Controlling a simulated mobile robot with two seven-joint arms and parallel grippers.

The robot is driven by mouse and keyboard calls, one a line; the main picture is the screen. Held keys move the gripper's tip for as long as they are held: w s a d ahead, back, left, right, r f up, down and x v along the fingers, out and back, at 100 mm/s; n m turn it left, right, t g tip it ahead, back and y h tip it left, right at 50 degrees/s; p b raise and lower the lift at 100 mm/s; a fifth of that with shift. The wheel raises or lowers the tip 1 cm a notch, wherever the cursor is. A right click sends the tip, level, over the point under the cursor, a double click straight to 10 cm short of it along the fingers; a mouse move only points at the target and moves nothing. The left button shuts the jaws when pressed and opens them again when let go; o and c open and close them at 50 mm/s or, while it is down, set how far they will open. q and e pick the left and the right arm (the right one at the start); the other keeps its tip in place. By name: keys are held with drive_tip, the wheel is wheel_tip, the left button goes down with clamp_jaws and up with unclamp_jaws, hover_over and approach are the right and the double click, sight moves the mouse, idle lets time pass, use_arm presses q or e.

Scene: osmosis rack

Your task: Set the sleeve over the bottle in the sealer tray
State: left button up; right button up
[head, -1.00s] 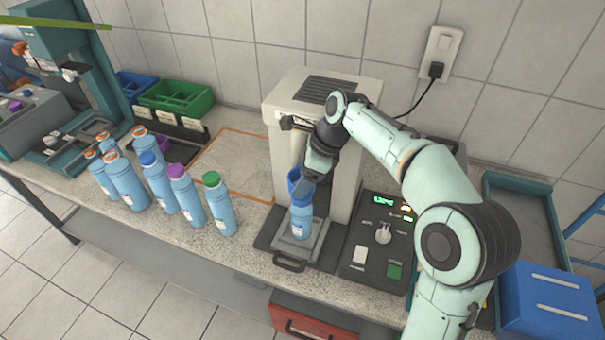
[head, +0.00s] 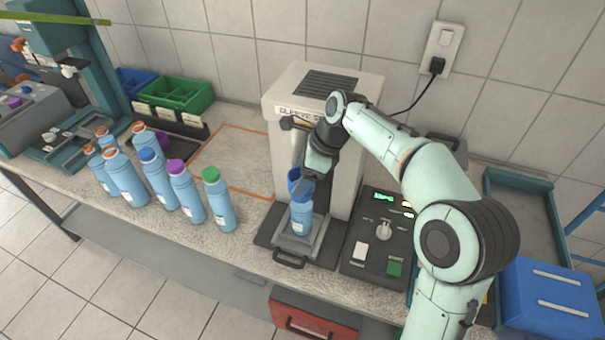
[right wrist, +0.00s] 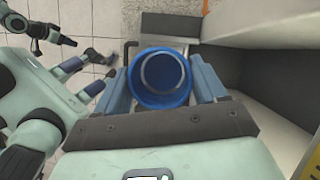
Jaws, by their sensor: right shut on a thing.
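The blue sleeve (head: 294,179) is in my right gripper (head: 303,188), which is shut on it over the sealer tray (head: 281,240). In the right wrist view the sleeve (right wrist: 160,100) shows as a round blue ring between both fingers. A paler ring lies inside it. The light blue bottle (head: 301,217) stands upright in the tray directly below the gripper; the fingers hide its top. I cannot tell how far the sleeve is over the bottle. My left gripper (right wrist: 98,70) shows small in the right wrist view, fingers apart and empty, away from the tray.
The beige sealer body (head: 311,100) rises close behind the gripper. A control panel (head: 376,240) is right of the tray. Several capped blue bottles (head: 187,190) stand to the left. A blue box (head: 550,300) is at the right. The orange-outlined patch (head: 235,160) of counter is clear.

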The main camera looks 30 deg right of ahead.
drive_tip(key=o, duration=1.1)
drive_tip(key=shift+r, duration=0.1)
use_arm(q)
drive_tip(key=shift+t, duration=0.3)
drive_tip(key=w+r+p, duration=0.2)
drive_tip(key=w+r, duration=0.1)
drive_tip(key=w, duration=0.1)
drive_tip(key=shift+r+p, duration=0.25)
drive_tip(key=shift+p, duration=0.05)
use_arm(e)
wheel_tip(320, 180, up, 20)
drive_tip(key=shift+f, duration=0.1)
use_arm(q)
drive_tip(key=shift+s, duration=0.15)
